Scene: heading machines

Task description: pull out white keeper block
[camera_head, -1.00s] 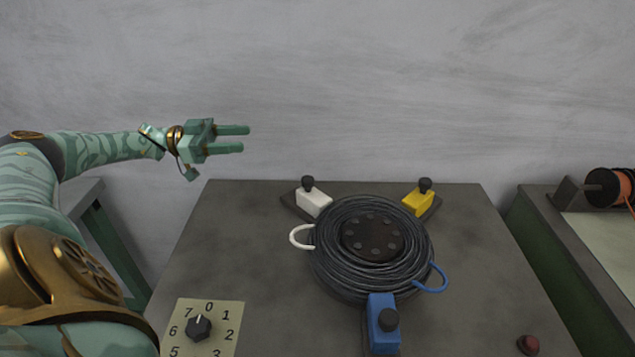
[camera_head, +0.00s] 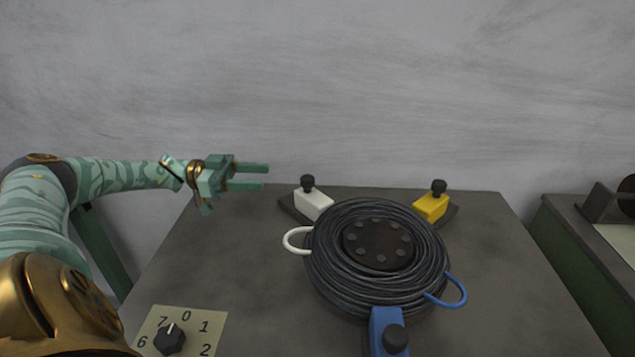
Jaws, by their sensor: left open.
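The white keeper block (camera_head: 313,204), with a black knob on top, sits on a dark base at the back left of the wire coil (camera_head: 330,270). Its inner end is close against the coil; I cannot tell whether they touch. My left gripper (camera_head: 267,176) is open and empty, its two fingers pointing right. In the picture it is to the left of the white block and slightly higher, apart from it. My right gripper is not in view.
A yellow block (camera_head: 431,207) and a blue block (camera_head: 385,328) also stand around the coil. A white loop (camera_head: 290,243) and a blue loop (camera_head: 459,293) stick out from it. A numbered dial (camera_head: 170,338) is at the front left. The left tabletop (camera_head: 220,260) is clear.

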